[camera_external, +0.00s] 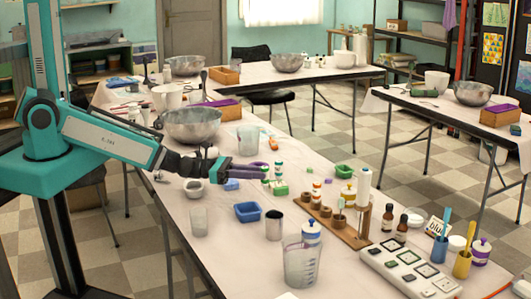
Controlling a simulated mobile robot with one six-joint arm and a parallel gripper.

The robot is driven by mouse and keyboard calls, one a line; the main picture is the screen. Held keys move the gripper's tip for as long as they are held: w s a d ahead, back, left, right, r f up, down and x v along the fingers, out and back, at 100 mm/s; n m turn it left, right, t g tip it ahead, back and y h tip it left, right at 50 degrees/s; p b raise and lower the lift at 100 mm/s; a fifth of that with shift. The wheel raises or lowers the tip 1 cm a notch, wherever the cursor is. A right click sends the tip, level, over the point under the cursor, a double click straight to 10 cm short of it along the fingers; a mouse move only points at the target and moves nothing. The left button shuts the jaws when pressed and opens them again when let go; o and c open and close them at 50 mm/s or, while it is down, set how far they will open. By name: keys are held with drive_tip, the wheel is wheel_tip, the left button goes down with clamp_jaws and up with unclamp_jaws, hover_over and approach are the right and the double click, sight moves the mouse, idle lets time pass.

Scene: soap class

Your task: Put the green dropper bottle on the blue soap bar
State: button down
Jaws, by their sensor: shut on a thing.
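My gripper (262,176) reaches out low over the long table from the left, its dark purple-grey fingers shut. The green dropper bottle (265,168) appears to be between the fingertips. Small green parts show above and below them, and the fingers hide the rest. The blue soap bar (231,185) is a small blue block on the table, just below and to the left of the fingertips. Its top looks bare. I cannot tell how high the bottle is above the table.
A white-capped green bottle (278,170) and a green bar (280,188) are close right of the fingertips. A blue tray (247,212), metal cup (274,224) and glass beaker (301,265) stand nearer the camera. A wooden rack (350,235) is right. A steel bowl (192,126) stands behind.

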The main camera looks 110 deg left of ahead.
drive_tip(key=shift+s+d+r+p, duration=0.1)
drive_tip(key=shift+s+d+p, duration=0.25)
drive_tip(key=shift+s+p, duration=0.3)
drive_tip(key=shift+w, duration=0.1)
idle(0.4)
drive_tip(key=shift+d+r+m+h, duration=0.15)
drive_tip(key=shift+d+m+h, duration=0.2)
drive_tip(key=shift+d+h, duration=0.25)
drive_tip(key=shift+d+r+m+h, duration=0.15)
drive_tip(key=shift+d+m+h, duration=0.2)
drive_tip(key=shift+d+h, duration=0.2)
drive_tip(key=s+a+r+n+y+p, duration=0.2)
drive_tip(key=s+a+r+y+p, duration=0.1)
drive_tip(key=s+a, duration=1.1)
drive_tip(key=shift+s+a+r, duration=0.35)
drive_tip(key=shift+s+r, duration=0.1)
drive_tip(key=shift+s, duration=0.75)
drive_tip(key=shift+y, duration=0.25)
drive_tip(key=shift+f+b, duration=1.15)
drive_tip(key=shift+f, duration=0.2)
